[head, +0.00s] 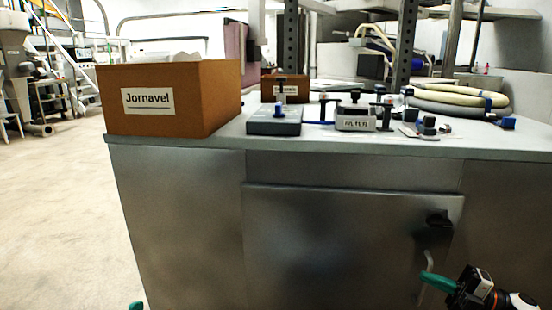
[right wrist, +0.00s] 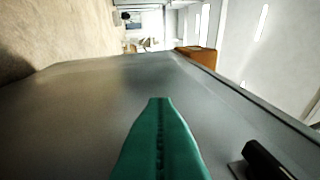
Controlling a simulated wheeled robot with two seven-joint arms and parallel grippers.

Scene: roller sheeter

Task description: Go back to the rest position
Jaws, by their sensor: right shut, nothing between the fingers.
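My right gripper (head: 428,280) is at the lower right of the head view, in front of the metal cabinet and below its black latch (head: 437,218). Its teal fingers are shut with nothing between them. In the right wrist view the closed fingers (right wrist: 160,104) point along the cabinet's grey face. Of my left gripper, only a teal tip (head: 136,306) shows at the bottom edge of the head view, and its jaw state is hidden.
The metal cabinet (head: 340,245) fills the middle. On its top stand a cardboard box (head: 215,100) labelled Jornavel, a grey device (head: 274,127), a FILTER box (head: 356,124) and coiled hoses (head: 455,98). Open floor (head: 60,220) lies to the left.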

